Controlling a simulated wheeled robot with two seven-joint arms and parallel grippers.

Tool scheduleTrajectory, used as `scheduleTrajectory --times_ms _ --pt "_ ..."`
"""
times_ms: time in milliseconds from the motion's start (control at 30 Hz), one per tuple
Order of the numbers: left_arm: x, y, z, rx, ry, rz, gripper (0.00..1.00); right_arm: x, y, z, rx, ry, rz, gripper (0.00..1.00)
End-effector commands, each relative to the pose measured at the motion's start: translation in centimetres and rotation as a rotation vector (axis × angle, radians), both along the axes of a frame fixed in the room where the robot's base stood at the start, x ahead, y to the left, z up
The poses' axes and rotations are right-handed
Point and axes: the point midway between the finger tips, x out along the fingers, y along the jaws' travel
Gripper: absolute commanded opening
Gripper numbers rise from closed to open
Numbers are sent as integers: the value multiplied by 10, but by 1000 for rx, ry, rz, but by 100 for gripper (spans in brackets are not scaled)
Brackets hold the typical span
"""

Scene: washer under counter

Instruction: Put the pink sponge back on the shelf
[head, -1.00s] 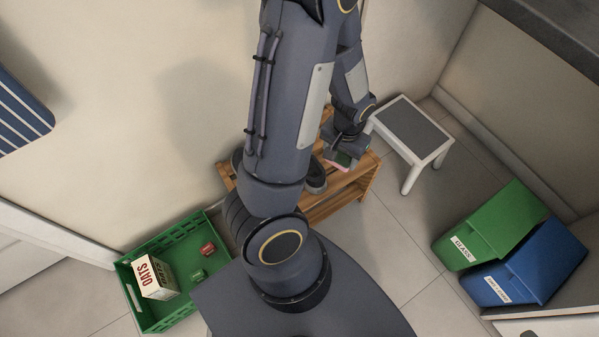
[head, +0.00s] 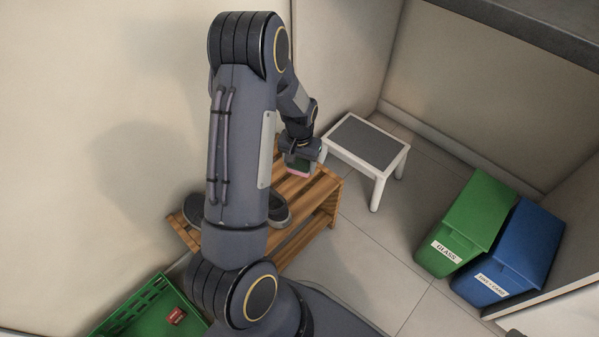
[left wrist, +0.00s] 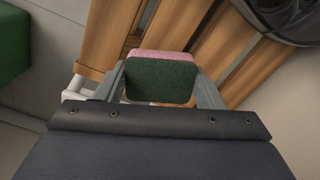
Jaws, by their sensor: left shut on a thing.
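The pink sponge (head: 300,173) has a dark green scouring side and is held in my left gripper (head: 299,163) at the right end of the wooden slatted shelf (head: 323,190). In the left wrist view the sponge (left wrist: 160,78) sits between the two fingers, green side facing the camera, with a pink edge along its top. The shelf slats (left wrist: 190,28) lie behind it. I cannot tell whether the sponge touches the slats. My right gripper is not in view.
Dark shoes (head: 279,208) stand on the shelf, left of the sponge, partly behind my arm. A white step stool (head: 367,145) stands close right of the shelf. Green (head: 466,222) and blue (head: 510,254) bins are farther right. A green crate (head: 140,308) is lower left.

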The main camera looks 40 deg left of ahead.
Motion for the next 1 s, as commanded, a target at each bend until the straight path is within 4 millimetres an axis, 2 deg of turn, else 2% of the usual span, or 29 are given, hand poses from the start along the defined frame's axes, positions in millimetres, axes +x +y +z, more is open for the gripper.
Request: scheduleTrajectory --times_ms 167,333,733,767,800,900,1000 --pt "7 5 -14 -1 2 2 44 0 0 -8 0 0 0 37" --pt "7 5 -40 -1 4 1 44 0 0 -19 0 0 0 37" --pt "7 5 -45 0 0 1 44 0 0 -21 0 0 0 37" --pt "7 5 -44 0 0 1 63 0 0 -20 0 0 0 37" --pt "7 5 -44 0 0 1 69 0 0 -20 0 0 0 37" --pt "7 5 -44 0 0 1 82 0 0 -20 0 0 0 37" --pt "7 5 -43 0 0 1 84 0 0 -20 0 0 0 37"
